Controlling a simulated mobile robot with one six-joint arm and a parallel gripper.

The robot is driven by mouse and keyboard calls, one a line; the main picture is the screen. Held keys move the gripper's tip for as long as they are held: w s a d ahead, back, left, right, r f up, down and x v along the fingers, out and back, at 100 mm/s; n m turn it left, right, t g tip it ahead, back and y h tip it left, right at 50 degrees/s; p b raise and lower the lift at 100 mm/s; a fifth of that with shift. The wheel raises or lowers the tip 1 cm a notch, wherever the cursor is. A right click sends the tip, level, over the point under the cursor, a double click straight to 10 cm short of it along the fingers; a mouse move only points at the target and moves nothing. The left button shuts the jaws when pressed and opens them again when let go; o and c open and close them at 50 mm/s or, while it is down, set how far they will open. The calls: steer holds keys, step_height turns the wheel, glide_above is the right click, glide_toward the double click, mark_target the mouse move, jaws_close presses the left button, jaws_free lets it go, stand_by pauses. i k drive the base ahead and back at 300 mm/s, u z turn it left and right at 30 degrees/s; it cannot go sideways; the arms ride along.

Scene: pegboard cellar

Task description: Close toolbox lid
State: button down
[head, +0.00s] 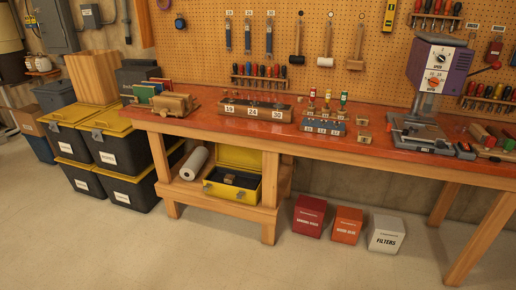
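The yellow toolbox (231,192) sits on the lower shelf under the red-topped workbench. Its lid (240,159) is open and stands up at the back. The dark inside of the box shows, with a small brown thing (231,178) in it that I cannot make out. Latches show on the front of the box. My gripper is not in view.
A white paper roll (194,163) lies left of the toolbox on the shelf (215,202). The workbench top (265,127) overhangs it. Black bins with yellow lids (117,124) stand at left. Red, orange and white boxes (348,226) stand right on the floor. The front floor is clear.

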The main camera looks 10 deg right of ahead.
mark_target(228, 155)
steer(key=z, duration=0.35)
steer(key=i, duration=2.3)
steer(key=u, duration=0.2)
